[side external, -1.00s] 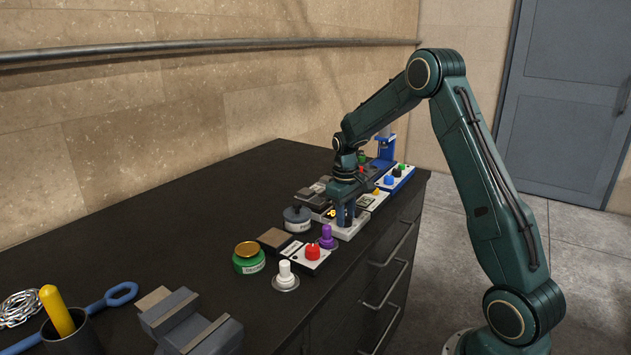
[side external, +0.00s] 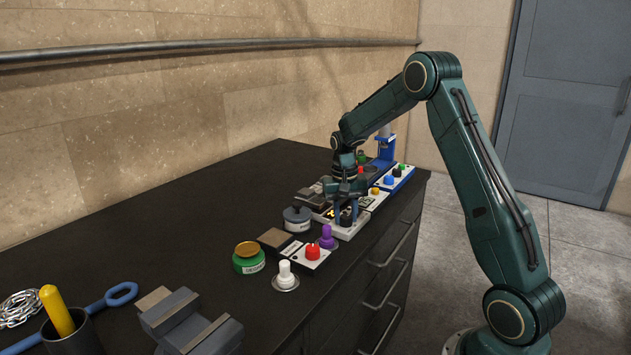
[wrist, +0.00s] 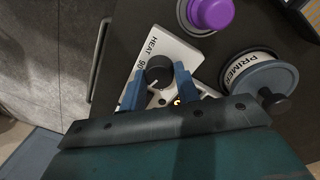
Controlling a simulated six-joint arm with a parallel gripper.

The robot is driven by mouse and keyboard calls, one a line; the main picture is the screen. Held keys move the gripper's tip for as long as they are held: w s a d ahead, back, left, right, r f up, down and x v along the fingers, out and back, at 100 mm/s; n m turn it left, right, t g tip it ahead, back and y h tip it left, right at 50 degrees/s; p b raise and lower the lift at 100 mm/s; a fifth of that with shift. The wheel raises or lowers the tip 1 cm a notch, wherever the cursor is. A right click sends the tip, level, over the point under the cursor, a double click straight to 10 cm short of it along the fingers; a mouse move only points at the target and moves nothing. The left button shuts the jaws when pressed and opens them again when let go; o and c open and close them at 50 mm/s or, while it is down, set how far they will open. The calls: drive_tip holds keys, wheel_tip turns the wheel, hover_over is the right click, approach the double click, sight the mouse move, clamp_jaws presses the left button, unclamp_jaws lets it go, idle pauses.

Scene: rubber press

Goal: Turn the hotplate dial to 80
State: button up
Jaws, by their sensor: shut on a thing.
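The hotplate's white control panel, marked HEAT, shows in the wrist view (wrist: 185,52) and at the bench's front edge in the side view (side external: 345,233). Its round black dial (wrist: 158,70) has a pale pointer line. A small yellow lit display (wrist: 177,100) is partly hidden behind a finger. My gripper (wrist: 158,75) has its two blue fingers on opposite sides of the dial, shut on it. In the side view my gripper (side external: 346,212) points down over the panel, and its fingers largely hide the dial.
A purple knob (wrist: 211,12) and a grey-blue PRIMER pot (wrist: 262,75) stand close by. A red-knobbed panel (side external: 312,253), a white knob (side external: 285,270) and a green jar (side external: 248,260) are nearer the camera. A blue-based device (side external: 397,180) stands beyond. The bench's left part has free room.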

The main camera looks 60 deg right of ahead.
sight(342, 216)
idle(0.4)
drive_tip(key=o, duration=1)
drive_tip(key=shift+c, duration=0.2)
drive_tip(key=shift+r, duration=0.1)
wheel_tip(342, 216, up, 14)
drive_tip(key=shift+w+a, duration=0.25)
drive_tip(key=shift+w, duration=0.05)
